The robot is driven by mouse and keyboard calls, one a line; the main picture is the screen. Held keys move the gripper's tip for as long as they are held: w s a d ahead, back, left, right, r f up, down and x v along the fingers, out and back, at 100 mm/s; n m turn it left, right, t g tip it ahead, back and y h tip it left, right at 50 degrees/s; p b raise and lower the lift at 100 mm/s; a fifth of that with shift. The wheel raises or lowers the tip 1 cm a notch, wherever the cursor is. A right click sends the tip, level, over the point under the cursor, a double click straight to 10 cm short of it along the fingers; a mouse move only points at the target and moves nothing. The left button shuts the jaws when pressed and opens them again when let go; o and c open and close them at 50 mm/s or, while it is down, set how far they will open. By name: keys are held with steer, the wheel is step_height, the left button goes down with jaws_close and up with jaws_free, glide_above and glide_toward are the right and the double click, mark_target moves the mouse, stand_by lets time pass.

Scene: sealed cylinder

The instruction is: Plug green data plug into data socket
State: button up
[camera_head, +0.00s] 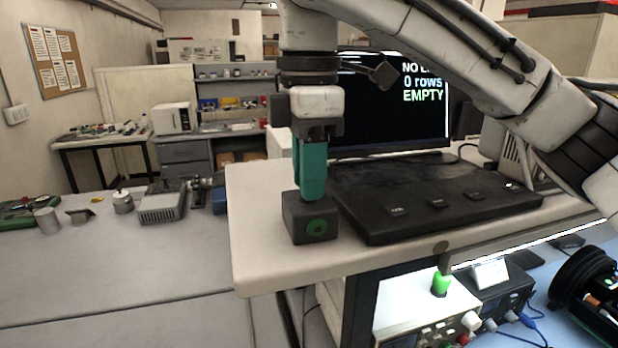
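My gripper (318,130) points straight down at the left part of the white worktop, its black jaws shut around the top of the green data plug. The green data plug (313,168) is a tall teal-green block, upright. Its lower end meets or overlaps the top of a dark block with a green ring on its front, which looks like the data socket (309,222). The socket stands near the worktop's front left corner. I cannot tell whether the plug is in it or just above it.
A black sloped panel (430,215) with small labelled spots lies right of the socket. Behind it, a monitor (425,120) reads "0 rows" and "EMPTY". The white worktop (262,270) ends just left of the socket. Instruments and a green-capped item (441,284) stand lower right.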

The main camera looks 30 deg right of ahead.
jaws_close()
steer(key=shift+r, duration=0.2)
steer(key=shift+r+p, duration=0.35)
steer(key=shift+p, duration=0.3)
steer(key=shift+r+p, duration=0.6)
steer(key=shift+p, duration=0.15)
steer(key=shift+r+p, duration=0.45)
steer(key=shift+r, duration=1.4)
